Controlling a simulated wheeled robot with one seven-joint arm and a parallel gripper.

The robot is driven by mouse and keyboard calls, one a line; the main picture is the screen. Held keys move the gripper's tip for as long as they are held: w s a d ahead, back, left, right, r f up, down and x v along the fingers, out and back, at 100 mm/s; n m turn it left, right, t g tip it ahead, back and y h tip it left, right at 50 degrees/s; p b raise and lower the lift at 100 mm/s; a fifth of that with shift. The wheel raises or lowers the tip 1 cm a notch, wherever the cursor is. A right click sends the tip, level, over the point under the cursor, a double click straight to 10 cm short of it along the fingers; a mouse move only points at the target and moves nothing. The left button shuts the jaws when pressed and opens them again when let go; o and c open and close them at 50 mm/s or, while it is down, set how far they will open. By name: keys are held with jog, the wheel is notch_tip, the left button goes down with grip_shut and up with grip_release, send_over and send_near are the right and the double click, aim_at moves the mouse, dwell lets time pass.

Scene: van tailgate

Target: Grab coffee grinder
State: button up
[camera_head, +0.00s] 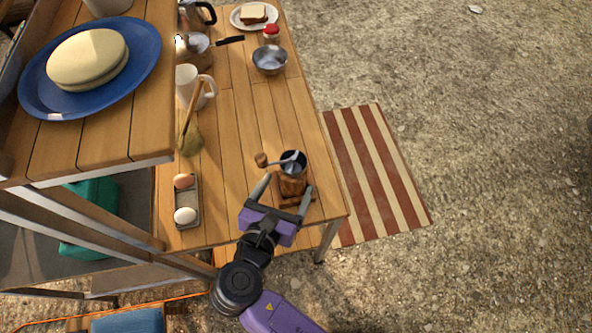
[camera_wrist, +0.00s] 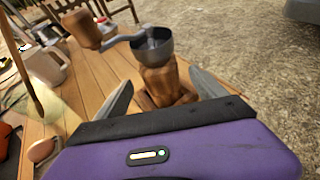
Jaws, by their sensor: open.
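The coffee grinder (camera_head: 291,180) stands upright near the front right corner of the wooden table. It has a brown wooden body, a dark metal bowl on top and a crank with a wooden knob. My gripper (camera_head: 284,193) is open, with one finger on each side of the grinder's body. In the wrist view the grinder (camera_wrist: 158,75) rises between the two grey fingers of my gripper (camera_wrist: 165,95). Its base is partly hidden behind the gripper. I cannot tell whether either finger touches it.
An egg tray (camera_head: 187,202) with two eggs lies left of the grinder. A raised shelf with a blue plate (camera_head: 35,90) overhangs the left. A striped mat (camera_head: 375,170) lies on the ground at right.

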jog(key=shift+p+x, duration=0.35)
jog(key=shift+x, duration=2.35)
grip_shut()
